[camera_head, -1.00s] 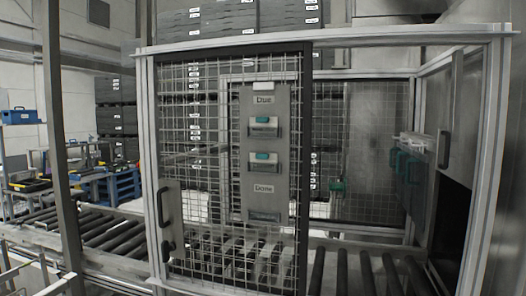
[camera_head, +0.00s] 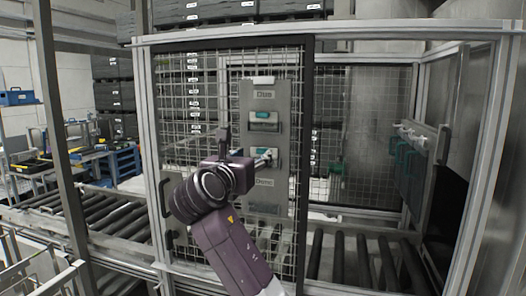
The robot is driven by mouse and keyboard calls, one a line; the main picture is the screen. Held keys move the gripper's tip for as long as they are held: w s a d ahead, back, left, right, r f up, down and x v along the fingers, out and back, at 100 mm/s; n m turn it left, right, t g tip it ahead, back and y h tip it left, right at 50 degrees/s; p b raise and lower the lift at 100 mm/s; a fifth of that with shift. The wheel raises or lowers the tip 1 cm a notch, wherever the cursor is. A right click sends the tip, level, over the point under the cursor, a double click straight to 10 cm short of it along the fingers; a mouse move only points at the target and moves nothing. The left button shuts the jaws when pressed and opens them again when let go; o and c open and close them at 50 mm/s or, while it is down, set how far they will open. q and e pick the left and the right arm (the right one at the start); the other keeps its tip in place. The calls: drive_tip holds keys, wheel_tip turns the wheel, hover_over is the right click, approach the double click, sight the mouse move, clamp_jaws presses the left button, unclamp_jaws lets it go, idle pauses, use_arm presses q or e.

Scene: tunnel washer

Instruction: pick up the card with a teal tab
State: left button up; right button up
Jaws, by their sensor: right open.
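A grey panel (camera_head: 288,97) with the labels "Due" and "Done" hangs on the mesh door. An upper card with a teal tab (camera_head: 264,116) sits in a pocket below "Due". A lower card with a teal tab (camera_head: 262,150) sits in the pocket above "Done" and is partly hidden by my right gripper. My right gripper (camera_head: 269,157) is open, with its fingertips in front of the lower card; I cannot tell whether they touch it. My right wrist and forearm cover the panel's lower left. My left gripper is out of view.
The mesh door (camera_head: 190,110) stands in a metal frame, with its handle (camera_head: 165,197) at the left. Roller conveyors (camera_head: 112,222) run at the left and behind the door (camera_head: 362,262). Teal-and-grey items (camera_head: 408,165) hang at the right.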

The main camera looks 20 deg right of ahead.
sight(262, 149)
drive_tip(key=p+x, duration=0.3)
drive_tip(key=x, duration=0.1)
drive_tip(key=shift+w+d, duration=0.15)
drive_tip(key=shift+d, duration=0.15)
drive_tip(key=shift+w+d+f+p, duration=0.15)
drive_tip(key=shift+w+d+p, duration=0.2)
drive_tip(key=shift+w, duration=0.1)
drive_tip(key=shift+a+f, duration=0.1)
drive_tip(key=shift+c, duration=0.5)
drive_tip(key=c, duration=0.8)
